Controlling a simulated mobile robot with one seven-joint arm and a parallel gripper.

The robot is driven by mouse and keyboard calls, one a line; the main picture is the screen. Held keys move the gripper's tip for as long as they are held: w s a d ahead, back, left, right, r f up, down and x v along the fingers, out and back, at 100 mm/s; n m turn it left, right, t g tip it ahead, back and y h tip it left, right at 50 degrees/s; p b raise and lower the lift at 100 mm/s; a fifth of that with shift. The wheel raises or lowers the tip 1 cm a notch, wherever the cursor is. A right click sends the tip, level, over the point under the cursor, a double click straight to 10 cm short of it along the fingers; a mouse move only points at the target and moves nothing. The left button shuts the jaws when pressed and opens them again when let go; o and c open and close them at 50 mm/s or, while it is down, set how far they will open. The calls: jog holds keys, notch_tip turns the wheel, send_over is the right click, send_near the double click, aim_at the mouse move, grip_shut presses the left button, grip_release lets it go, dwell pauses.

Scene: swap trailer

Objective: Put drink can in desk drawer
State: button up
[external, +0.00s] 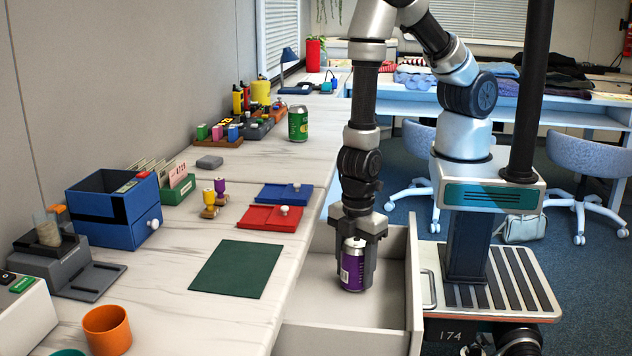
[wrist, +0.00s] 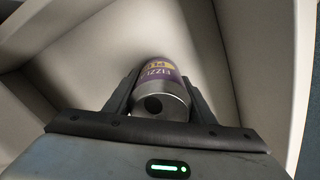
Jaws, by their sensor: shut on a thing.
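A purple drink can (external: 352,268) with a silver top is upright between the fingers of my gripper (external: 357,262). My gripper points down and is shut on the can. In the wrist view the can (wrist: 160,75) sits between the two fingers (wrist: 160,97), with its top facing the camera. The desk drawer (external: 318,332) is pulled open, and the can is inside its walls, low over the pale drawer floor (wrist: 115,42). I cannot tell whether the can touches the floor. A green can (external: 298,124) stands on the desk further back.
The drawer's front panel (external: 413,285) stands close to the right of my gripper. The desk (external: 190,315) edges the drawer on the left and holds a green mat (external: 238,269), red tray (external: 270,218), blue box (external: 113,208) and orange cup (external: 107,330). The drawer is otherwise empty where visible.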

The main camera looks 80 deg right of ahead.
jog(key=o, duration=1)
jog(key=shift+f, duration=0.1)
notch_tip(320, 180, up, 12)
jog(key=p, duration=0.4)
jog(key=shift+r, duration=0.2)
